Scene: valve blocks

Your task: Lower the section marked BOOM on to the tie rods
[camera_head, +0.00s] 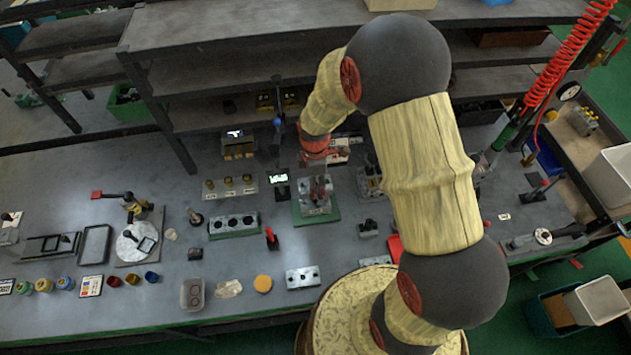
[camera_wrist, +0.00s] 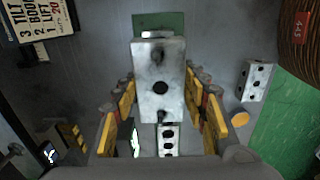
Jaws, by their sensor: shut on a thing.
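My gripper (camera_head: 316,168) points down over a green mat (camera_head: 329,216) on the bench in the head view. In the wrist view its yellow-padded fingers (camera_wrist: 161,98) are shut on a grey metal valve section (camera_wrist: 150,62) with a dark hole in its face. The held section also shows in the head view (camera_head: 317,189), above the mat. Part of the mat (camera_wrist: 172,20) shows beyond the section in the wrist view. No BOOM mark is legible on the section. The tie rods cannot be made out, and whether the section touches anything beneath is hidden.
A block with several holes (camera_head: 234,224) stands left of the mat. A silver block (camera_head: 302,277) and an orange disc (camera_head: 263,283) lie nearer the front. A card (camera_wrist: 46,20) reading TILT, BOOM, LIFT lies behind. Dark shelves (camera_head: 230,80) stand at the back.

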